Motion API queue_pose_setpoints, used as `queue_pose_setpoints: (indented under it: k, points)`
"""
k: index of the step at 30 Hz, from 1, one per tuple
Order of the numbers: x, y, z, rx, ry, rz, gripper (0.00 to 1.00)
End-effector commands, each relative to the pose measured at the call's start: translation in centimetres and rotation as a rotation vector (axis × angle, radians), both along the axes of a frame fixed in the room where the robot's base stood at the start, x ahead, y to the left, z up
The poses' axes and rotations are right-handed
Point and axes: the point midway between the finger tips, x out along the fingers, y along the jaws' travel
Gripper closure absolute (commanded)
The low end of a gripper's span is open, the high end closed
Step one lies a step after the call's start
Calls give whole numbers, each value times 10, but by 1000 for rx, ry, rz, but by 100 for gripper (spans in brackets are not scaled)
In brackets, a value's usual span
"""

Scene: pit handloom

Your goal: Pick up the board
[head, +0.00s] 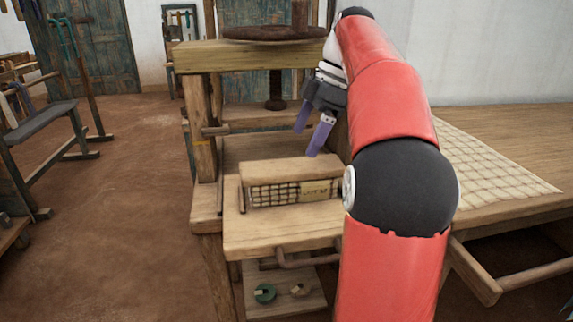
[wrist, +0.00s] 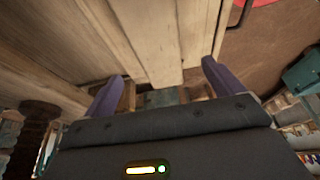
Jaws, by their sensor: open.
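A pale wooden board (head: 285,170) lies flat on top of a bundle of checked cloth (head: 275,194) with a paper label, on the near part of the wooden bench. My gripper (head: 308,140) has two purple fingers, spread apart with nothing between them. It hangs above and behind the board's right part in the head view, apart from it. In the wrist view my gripper (wrist: 165,68) shows open below pale planks (wrist: 150,35). I cannot tell which of these is the board. My arm hides the board's right end in the head view.
A wooden press frame with a thick top beam (head: 250,56) and a dark screw wheel (head: 275,33) stands behind the board. At right, a table carries checked cloth (head: 490,160). A lower shelf (head: 285,290) holds small items.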

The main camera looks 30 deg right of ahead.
Motion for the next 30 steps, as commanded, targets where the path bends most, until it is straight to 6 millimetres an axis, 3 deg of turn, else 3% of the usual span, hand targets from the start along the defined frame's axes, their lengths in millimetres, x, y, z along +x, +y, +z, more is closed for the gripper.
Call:
queue_pose_setpoints:
  k: [13,23,30]
  points:
    - [10,21,-56,-1,3,0,7]
    - [11,24,-63,-2,1,-1,7]
    - [11,23,-63,-2,1,-1,37]
